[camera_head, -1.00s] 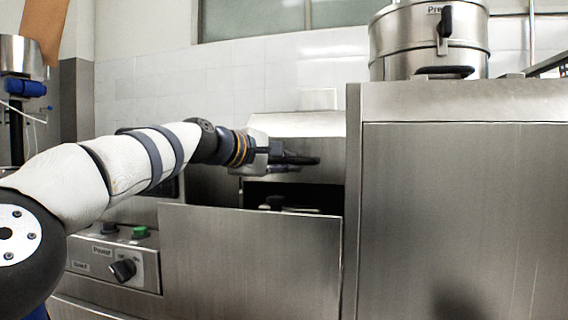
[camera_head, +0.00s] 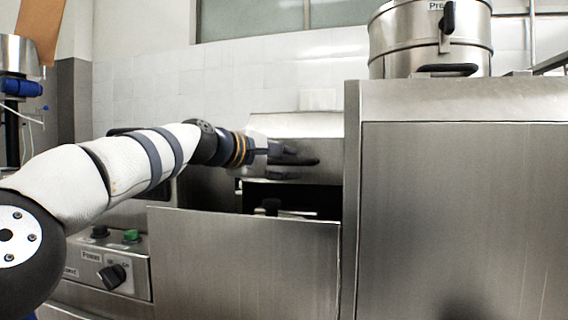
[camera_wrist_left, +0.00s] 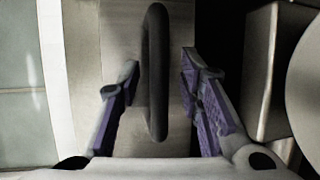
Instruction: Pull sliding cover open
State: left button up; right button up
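The sliding cover (camera_head: 325,164) is a grey steel panel on the machine, above a dark opening. In the left wrist view the cover (camera_wrist_left: 118,30) carries a dark upright bar handle (camera_wrist_left: 157,75). My left gripper (camera_head: 305,164) is at the cover in the head view; its dark fingers point right and hide part of the panel. In the left wrist view my left gripper (camera_wrist_left: 161,68) is open, with one finger on each side of the handle and gaps visible between. Contact cannot be told. My right gripper is not in view.
A steel front panel (camera_head: 245,265) stands below the opening, with a control box (camera_head: 112,270) at its left. A tall steel cabinet (camera_head: 450,210) stands close on the right, with a steel pot (camera_head: 415,40) on top. A tiled wall (camera_head: 250,80) is behind.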

pick_arm(q)
jog(key=shift+a+r, duration=0.1)
jog(key=shift+s+a+r, duration=0.1)
jog(key=shift+s+a, duration=0.05)
jog(key=shift+a, duration=0.05)
jog(key=v, duration=1.1)
jog(key=shift+s, duration=0.25)
